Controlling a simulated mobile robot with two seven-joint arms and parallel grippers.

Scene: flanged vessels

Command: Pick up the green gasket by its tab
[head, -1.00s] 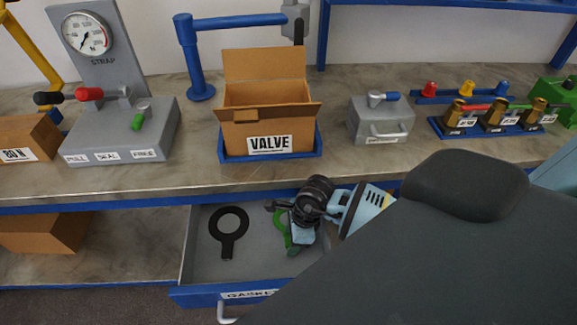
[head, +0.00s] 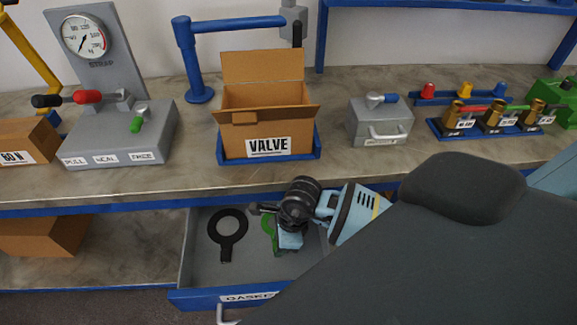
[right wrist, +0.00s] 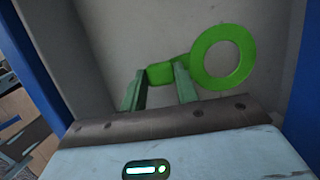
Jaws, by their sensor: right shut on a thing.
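The green gasket (right wrist: 199,66) is a flat ring with a tab. In the right wrist view its tab is between the two fingers of my right gripper (right wrist: 160,84), which is shut on it. The ring sticks out to the right of the fingers. In the head view my right gripper (head: 277,234) is in the open drawer, and only part of the green gasket (head: 267,226) shows, the rest hidden behind the gripper and wrist. I cannot tell how far it is above the drawer floor. My left gripper is not in view.
A black gasket (head: 226,251) lies in the left of the grey drawer (head: 195,278). The bench edge (head: 130,202) runs just above the drawer. On the bench stand a cardboard box marked VALVE (head: 290,118), a gauge stand (head: 120,135) and a grey case (head: 380,122).

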